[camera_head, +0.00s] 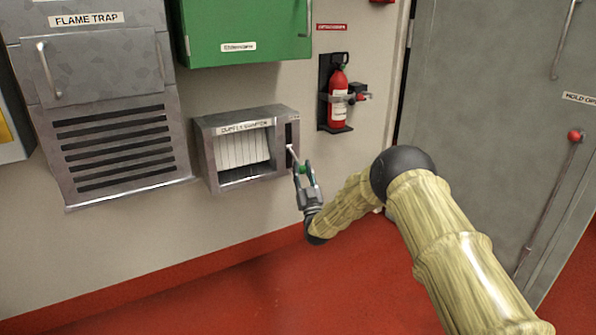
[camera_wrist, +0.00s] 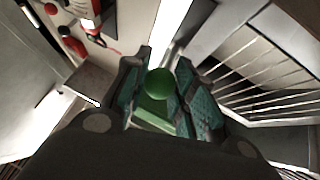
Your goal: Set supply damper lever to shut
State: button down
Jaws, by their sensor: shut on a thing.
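The supply damper (camera_head: 240,147) is a grey metal box on the wall with white upright slats behind an opening. A dark slot (camera_head: 289,134) runs down its right side. A thin lever (camera_head: 291,153) comes out of the slot and ends in a green knob (camera_head: 302,169). My gripper (camera_head: 304,174) is shut on the knob, just right of the damper's lower part. In the wrist view the green knob (camera_wrist: 158,83) sits between the two textured finger pads, and the slats (camera_wrist: 265,85) show at right. The label is partly legible.
A red fire extinguisher (camera_head: 338,95) hangs on a bracket right of the damper. A green box (camera_head: 245,30) is mounted above it. The flame trap (camera_head: 110,110) is at left. A grey door (camera_head: 490,110) with a red-knobbed lever (camera_head: 574,136) stands at right. The red floor below is clear.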

jog(key=shift+w+a+f+b, duration=0.1)
jog(key=shift+w+f+b, duration=0.15)
jog(key=shift+f, duration=0.2)
jog(key=shift+w+f+b, duration=0.1)
jog(key=shift+f+b, duration=0.1)
jog(key=shift+f, duration=0.2)
jog(key=shift+w+a+f+m+t+h+b, duration=0.3)
jog(key=shift+w+a+f+m+t+b, duration=0.15)
jog(key=shift+w+f+t+b, duration=0.3)
jog(key=shift+a+r, duration=0.15)
jog(key=shift+r, duration=0.1)
jog(key=c, duration=1.5)
grip_release()
jog(key=o, duration=0.4)
jog(key=shift+w+a+f, duration=0.1)
jog(key=shift+a+f, duration=0.05)
jog(key=shift+a, duration=0.05)
jog(key=shift+c, duration=0.2)
jog(key=shift+d, duration=0.3)
jog(key=v, duration=1.2)
